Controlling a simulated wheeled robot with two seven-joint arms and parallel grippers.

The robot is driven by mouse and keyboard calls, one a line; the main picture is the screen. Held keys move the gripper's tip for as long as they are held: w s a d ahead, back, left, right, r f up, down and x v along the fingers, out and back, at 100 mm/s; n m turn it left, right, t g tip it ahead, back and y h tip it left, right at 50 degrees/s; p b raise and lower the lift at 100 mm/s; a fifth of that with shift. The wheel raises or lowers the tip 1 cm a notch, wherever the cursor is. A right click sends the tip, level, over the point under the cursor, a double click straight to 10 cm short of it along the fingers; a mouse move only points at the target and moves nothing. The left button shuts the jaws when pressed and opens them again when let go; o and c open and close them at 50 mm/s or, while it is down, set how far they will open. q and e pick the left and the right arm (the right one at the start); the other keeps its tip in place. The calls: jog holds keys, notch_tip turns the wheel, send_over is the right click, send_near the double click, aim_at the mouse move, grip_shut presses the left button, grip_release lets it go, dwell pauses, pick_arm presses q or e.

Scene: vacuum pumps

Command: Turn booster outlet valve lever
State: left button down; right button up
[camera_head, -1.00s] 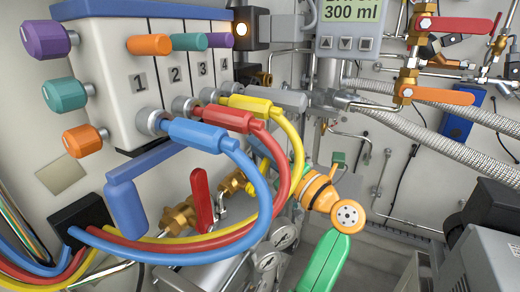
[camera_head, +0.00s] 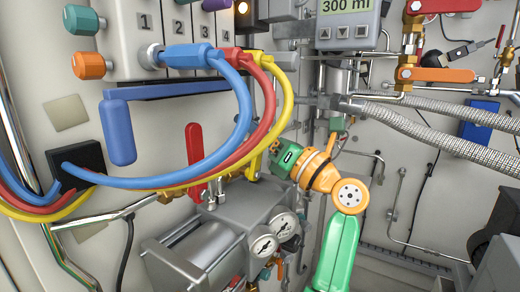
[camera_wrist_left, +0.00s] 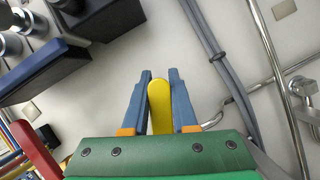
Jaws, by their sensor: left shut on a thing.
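In the left wrist view a yellow lever (camera_wrist_left: 159,105) stands between the two blue fingers of my left gripper (camera_wrist_left: 160,78). The fingers are shut on its sides. The head view shows my green and orange arm (camera_head: 325,178) coming up from the bottom, its green gripper body (camera_head: 288,158) behind the hoses. My right gripper is not in view.
Blue (camera_head: 243,110), red (camera_head: 266,115) and yellow (camera_head: 288,110) hoses curve just left of my gripper. A grey unit with gauges (camera_head: 263,246) sits below. Braided metal pipes (camera_head: 430,140) run at right.

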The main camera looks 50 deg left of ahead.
pick_arm(q)
jog(key=shift+s+d+r+n+g+b, duration=0.15)
jog(key=shift+s+n+g+b, duration=0.35)
jog(key=shift+n, duration=0.55)
jog(key=shift+s+d+n+g+b, duration=0.15)
jog(key=shift+s+n+g+b, duration=0.35)
jog(key=shift+n, duration=0.5)
jog(key=shift+s+d+r+n+g+b, duration=0.15)
jog(key=shift+s+n+g+b, duration=0.4)
jog(key=shift+n, duration=0.5)
jog(key=shift+n+g+h, duration=0.25)
jog(key=shift+n+h, duration=0.05)
